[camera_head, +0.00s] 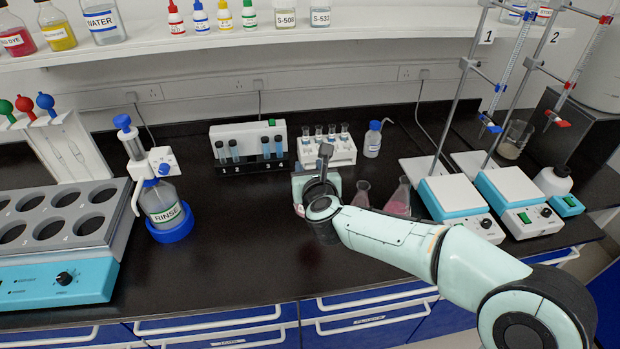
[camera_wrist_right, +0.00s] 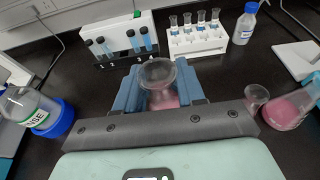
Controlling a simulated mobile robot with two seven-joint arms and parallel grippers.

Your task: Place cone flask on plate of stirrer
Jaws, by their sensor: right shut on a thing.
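My right gripper (camera_wrist_right: 159,92) is shut on a clear cone flask (camera_wrist_right: 158,72) with pink liquid. The flask's round mouth and the liquid show between the blue fingers in the right wrist view. In the head view the right gripper (camera_head: 312,190) is over the middle of the black bench, and my arm mostly hides the held flask. I cannot tell whether the flask touches the bench. Two stirrers with white plates stand to its right: the left plate (camera_head: 450,194) under stand 1 and the right plate (camera_head: 510,188) under stand 2. Both plates look empty. My left gripper is not in view.
Two more flasks with pink liquid, a smaller one (camera_head: 362,194) and a larger one (camera_head: 399,198), stand between the gripper and the stirrers. A vial rack (camera_head: 340,152) and a wash bottle (camera_head: 373,140) are behind. The rinse bottle (camera_head: 160,203) stands left. The front middle bench is clear.

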